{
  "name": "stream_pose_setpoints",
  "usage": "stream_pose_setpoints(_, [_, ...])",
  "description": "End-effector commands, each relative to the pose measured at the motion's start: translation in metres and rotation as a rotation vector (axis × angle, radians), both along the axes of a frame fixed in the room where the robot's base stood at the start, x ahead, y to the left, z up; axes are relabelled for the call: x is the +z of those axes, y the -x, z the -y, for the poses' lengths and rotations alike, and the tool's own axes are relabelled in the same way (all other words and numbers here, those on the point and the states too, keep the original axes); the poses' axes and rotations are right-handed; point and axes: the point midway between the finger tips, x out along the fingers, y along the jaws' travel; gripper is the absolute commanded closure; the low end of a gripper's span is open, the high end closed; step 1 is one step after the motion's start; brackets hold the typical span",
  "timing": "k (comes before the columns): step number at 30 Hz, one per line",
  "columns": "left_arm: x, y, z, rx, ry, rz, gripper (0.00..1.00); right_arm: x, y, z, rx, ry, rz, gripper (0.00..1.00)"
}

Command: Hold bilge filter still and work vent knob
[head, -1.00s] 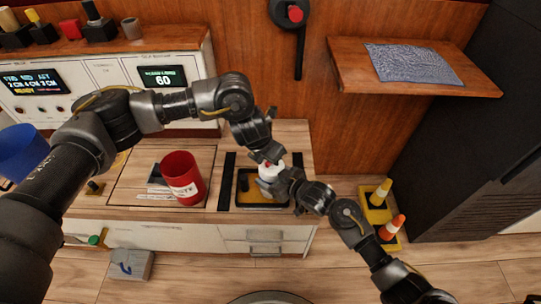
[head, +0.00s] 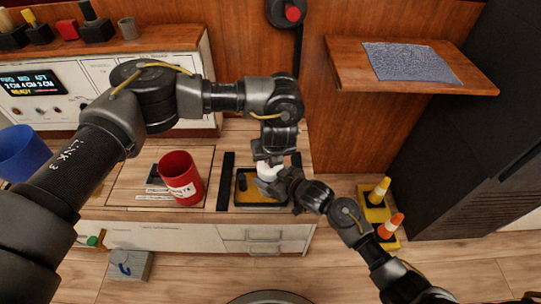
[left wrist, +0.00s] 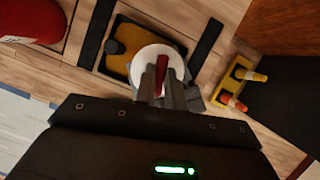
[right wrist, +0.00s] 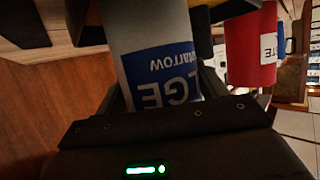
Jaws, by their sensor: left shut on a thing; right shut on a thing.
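The bilge filter (head: 267,173) is a white-topped grey cylinder standing upright in a black tray with a yellow floor (head: 242,203). In the right wrist view its body (right wrist: 135,35) shows a blue label with partly visible letters. The red vent knob (left wrist: 162,68) is a narrow bar on the filter's round white top in the left wrist view. My left gripper (head: 268,160) comes down from above and is shut on the vent knob. My right gripper (head: 281,181) comes from the right and is shut around the filter's body. The grippers hide much of the filter in the head view.
A red labelled bin (head: 180,180) stands left of the tray on the counter. A wooden shelf with a blue-grey cloth (head: 412,62) is at upper right. Yellow blocks with cones (head: 378,205) stand right of the counter. A blue bucket (head: 20,155) is at far left.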

Motion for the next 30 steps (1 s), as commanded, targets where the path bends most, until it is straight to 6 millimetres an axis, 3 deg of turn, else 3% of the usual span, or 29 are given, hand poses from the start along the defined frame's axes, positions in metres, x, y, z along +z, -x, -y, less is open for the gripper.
stream_pose_setpoints(10, [0.0002, -0.0001, 0.0013, 0.131, 0.0, 0.0, 1.0, 0.0015, -0.0006, -0.0002, -0.001, -0.002, 0.002, 0.71])
stream_pose_setpoints(26, [0.0003, 0.0, 0.0012, 0.152, 0.0, 0.0, 1.0, 0.0017, -0.0007, -0.0003, -0.001, -0.002, 0.002, 0.71])
stream_pose_setpoints(27, [0.0003, 0.0, 0.0012, 0.152, 0.0, 0.0, 0.86, 0.0017, -0.0007, -0.0003, -0.001, -0.002, 0.002, 0.71])
stream_pose_setpoints(30, [0.0002, -0.0001, 0.0012, 0.152, 0.0, 0.0, 0.73, 0.0017, -0.0006, -0.0003, -0.001, -0.002, 0.002, 0.71])
